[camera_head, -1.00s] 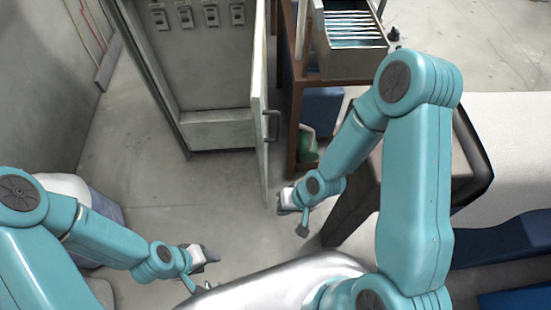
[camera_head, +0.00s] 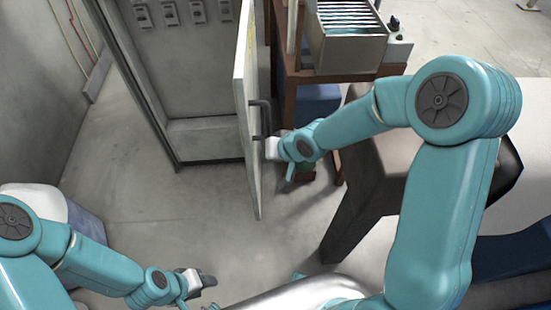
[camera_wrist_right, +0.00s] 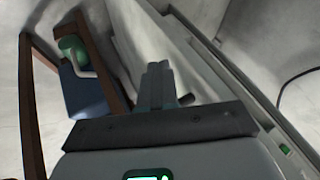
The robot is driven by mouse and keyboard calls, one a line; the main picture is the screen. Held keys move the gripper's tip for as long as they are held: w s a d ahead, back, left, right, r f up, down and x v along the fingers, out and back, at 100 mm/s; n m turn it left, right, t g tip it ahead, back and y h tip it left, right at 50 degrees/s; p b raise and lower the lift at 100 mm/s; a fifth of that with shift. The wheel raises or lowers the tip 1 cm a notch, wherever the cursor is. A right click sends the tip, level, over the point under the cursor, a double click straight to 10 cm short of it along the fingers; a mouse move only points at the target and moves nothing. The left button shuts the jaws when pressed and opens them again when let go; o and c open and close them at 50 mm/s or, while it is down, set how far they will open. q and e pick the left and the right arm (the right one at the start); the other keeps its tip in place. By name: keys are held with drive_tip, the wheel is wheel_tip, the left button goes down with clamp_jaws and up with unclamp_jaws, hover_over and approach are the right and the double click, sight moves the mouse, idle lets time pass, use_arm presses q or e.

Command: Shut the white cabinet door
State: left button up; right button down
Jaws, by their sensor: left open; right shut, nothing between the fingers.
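The white cabinet door (camera_head: 248,165) stands open in the head view, swung out from the right side of the cabinet (camera_head: 208,135). Its dark bar handle (camera_head: 264,112) is on the right-hand face. My right gripper (camera_head: 266,148) is shut and empty, close against that face near the handle's lower end; I cannot tell whether it touches. In the right wrist view, the shut fingers (camera_wrist_right: 158,84) point along the pale door panel (camera_wrist_right: 225,78). My left gripper (camera_head: 209,281) is open and empty, low in the head view, well apart from the door.
A brown bench (camera_head: 345,73) with a metal box of plates (camera_head: 345,45) stands right of the door. A green and white container (camera_wrist_right: 75,50) is on its lower shelf. A dark table (camera_head: 375,165) is at right. Clear floor (camera_head: 170,215) lies before the cabinet.

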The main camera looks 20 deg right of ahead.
use_arm(q)
drive_tip(key=shift+f+b, duration=0.7)
drive_tip(key=shift+f, duration=0.5)
use_arm(e)
drive_tip(key=shift+x, duration=1.8)
